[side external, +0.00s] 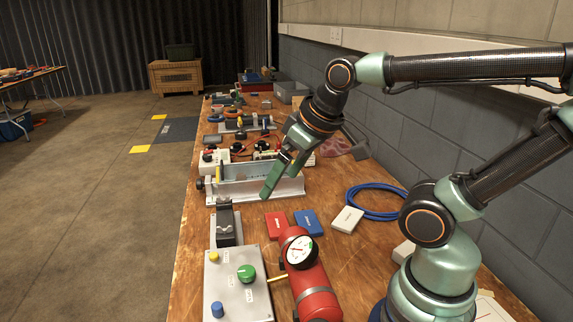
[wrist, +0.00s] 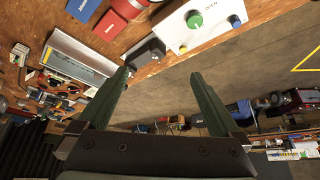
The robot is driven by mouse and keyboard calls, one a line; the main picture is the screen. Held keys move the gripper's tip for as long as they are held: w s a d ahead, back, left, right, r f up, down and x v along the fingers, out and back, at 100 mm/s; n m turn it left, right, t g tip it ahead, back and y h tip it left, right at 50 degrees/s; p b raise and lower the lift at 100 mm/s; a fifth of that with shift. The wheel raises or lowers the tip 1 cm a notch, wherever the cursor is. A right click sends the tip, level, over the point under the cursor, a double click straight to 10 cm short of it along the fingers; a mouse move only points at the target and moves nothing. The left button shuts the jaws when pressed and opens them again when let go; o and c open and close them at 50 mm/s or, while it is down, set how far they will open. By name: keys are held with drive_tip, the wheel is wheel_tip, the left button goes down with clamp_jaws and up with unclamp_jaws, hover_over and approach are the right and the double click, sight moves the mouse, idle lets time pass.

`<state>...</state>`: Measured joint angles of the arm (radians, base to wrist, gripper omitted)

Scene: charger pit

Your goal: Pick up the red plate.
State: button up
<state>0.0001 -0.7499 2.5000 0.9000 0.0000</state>
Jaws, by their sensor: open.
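The red plate (side external: 276,225) is a small flat rectangle with pale lettering, lying on the wooden bench left of the blue plate (side external: 308,222). The red plate also shows near the top of the wrist view (wrist: 109,25), left of and above the fingers. My gripper (side external: 279,184) is open and hangs above the bench, over the metal channel and behind the red plate in the side view. In the wrist view, nothing is between its spread fingers (wrist: 159,76).
A white plate (side external: 347,219) lies right of the blue one, by a blue cable coil (side external: 372,203). A red cylinder with a gauge (side external: 300,252) and a button box (side external: 238,285) stand nearer the camera. A metal channel (side external: 258,186) and a black clamp (side external: 227,225) are nearby.

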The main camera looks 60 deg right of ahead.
idle(0.5)
drive_tip(key=m+g, duration=0.6)
drive_tip(key=m, duration=0.3)
hover_over(278, 225)
drive_tip(key=f, duration=1.9)
drive_tip(key=shift+s+a+f, duration=0.1)
drive_tip(key=shift+s+a, duration=0.05)
drive_tip(key=shift+s, duration=0.15)
drive_tip(key=shift+w+d+f, duration=0.15)
drive_tip(key=shift+w+f, duration=0.05)
drive_tip(key=shift+f, duration=1.2)
drive_tip(key=shift+w+d+f, duration=0.1)
drive_tip(key=shift+w+f, duration=0.05)
drive_tip(key=shift+f, duration=1.2)
drive_tip(key=c, duration=1.3)
drive_tip(key=shift+r, duration=0.15)
wheel_tip(278, 225, up, 20)
drive_tip(key=shift+f, duration=0.1)
